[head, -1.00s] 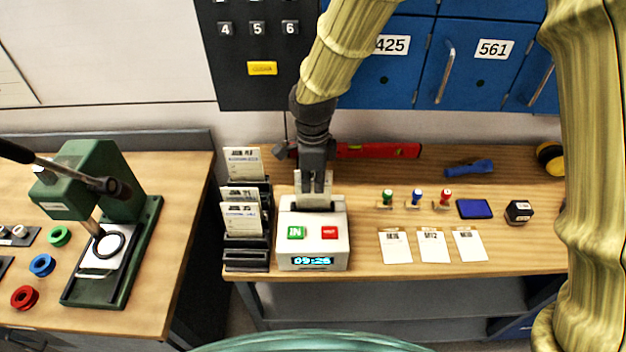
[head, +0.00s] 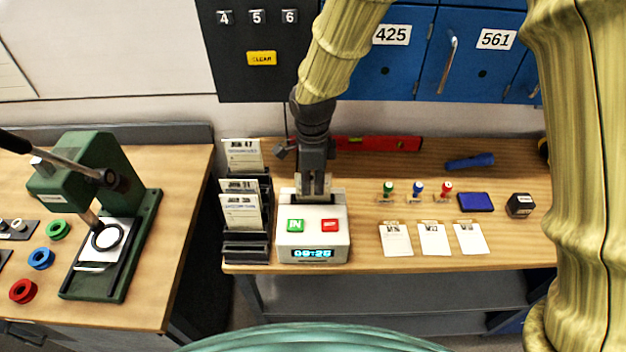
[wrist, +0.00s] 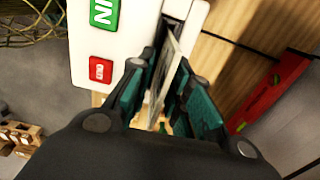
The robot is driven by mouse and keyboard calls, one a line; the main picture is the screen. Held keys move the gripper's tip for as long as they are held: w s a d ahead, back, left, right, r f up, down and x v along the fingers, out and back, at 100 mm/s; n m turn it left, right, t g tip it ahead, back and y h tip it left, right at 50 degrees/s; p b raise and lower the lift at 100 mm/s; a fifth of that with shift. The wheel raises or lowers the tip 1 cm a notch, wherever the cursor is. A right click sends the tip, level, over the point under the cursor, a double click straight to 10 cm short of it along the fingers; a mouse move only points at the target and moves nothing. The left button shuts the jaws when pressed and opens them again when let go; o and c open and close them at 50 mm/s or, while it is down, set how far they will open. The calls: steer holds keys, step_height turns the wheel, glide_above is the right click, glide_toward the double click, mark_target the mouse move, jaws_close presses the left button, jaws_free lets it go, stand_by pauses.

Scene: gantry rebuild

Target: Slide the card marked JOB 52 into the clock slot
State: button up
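The white time clock (head: 340,238) stands on the bench with a green IN button, a red OUT button and a lit display; it also shows in the wrist view (wrist: 97,42). My gripper (head: 313,184) is above the back of the clock, pointing down, fingers closed around a pale card (head: 304,187). In the wrist view the card (wrist: 172,70) stands edge-on between the teal finger pads of my gripper (wrist: 168,72), by the dark slot (wrist: 177,8). Its depth in the slot and its printed number cannot be read.
A black rack (head: 247,247) with several cards stands just left of the clock. Three white tags (head: 433,239), three stamps and a blue ink pad (head: 475,202) lie to the right. A red level (head: 380,143) lies behind. A green press (head: 110,215) stands on the left bench.

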steer(key=shift+o, duration=0.2)
step_height(320, 180, up, 12)
stand_by(0.8)
stand_by(0.6)
